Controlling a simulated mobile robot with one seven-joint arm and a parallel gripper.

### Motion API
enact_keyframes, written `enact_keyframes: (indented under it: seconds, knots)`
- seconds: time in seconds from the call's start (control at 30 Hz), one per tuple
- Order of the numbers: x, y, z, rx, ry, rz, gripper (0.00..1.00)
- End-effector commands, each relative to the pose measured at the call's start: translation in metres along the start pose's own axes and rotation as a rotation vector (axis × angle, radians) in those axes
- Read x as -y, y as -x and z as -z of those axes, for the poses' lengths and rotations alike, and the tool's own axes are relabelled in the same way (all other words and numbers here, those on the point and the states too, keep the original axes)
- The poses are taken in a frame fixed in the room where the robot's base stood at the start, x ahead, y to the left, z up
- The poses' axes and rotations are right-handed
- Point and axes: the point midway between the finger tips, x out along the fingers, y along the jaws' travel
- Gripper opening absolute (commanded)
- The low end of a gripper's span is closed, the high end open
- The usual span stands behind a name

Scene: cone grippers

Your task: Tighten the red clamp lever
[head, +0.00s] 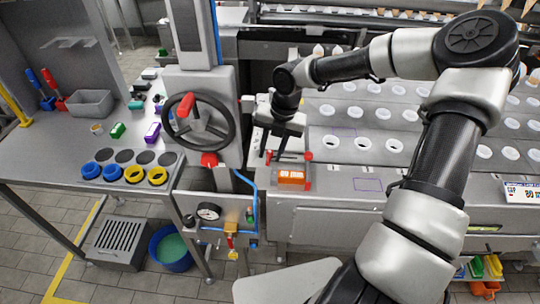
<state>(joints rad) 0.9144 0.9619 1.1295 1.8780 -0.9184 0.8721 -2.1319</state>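A red part (209,160) is on the grey column just below the black handwheel (198,122); it looks like the red clamp lever, but it is too small to be sure. My gripper (272,152) points down to the right of the column, over the left end of the machine. Its two dark fingers look apart. It is clear of the red part below the wheel. A thin red bar with a red ball end (308,156) lies close to the fingertips; whether they touch it is not clear.
An orange-red box (291,178) with white markings sits just below my gripper. The handwheel has a red handle (186,105). A pressure gauge (209,212) and blue hose are below the column. Blue and yellow rings (113,172) lie on the left bench. Rows of white cups fill the right.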

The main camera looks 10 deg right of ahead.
Motion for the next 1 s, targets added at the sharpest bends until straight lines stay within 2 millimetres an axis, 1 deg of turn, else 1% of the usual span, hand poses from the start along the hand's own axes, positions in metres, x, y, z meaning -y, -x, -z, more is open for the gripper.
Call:
enact_keyframes:
  seconds: [0.03,0.17,0.47,0.5,0.57,0.6,0.67,1.0]
  knots:
    - [-0.001,-0.006,0.001,-0.002,0.0,-0.001,0.29]
    - [0.0,-0.015,0.0,-0.001,0.001,0.001,0.29]
    - [0.0,-0.017,0.0,0.0,0.0,0.0,0.29]
    - [0.0,-0.017,0.0,0.0,0.0,0.0,0.26]
    - [0.0,-0.017,0.0,0.0,0.0,0.0,0.16]
    - [0.0,-0.017,0.0,0.0,0.0,0.0,0.09]
    - [0.0,-0.017,0.0,0.0,0.0,0.0,0.0]
    - [-0.001,-0.017,0.0,0.006,-0.025,0.001,0.0]
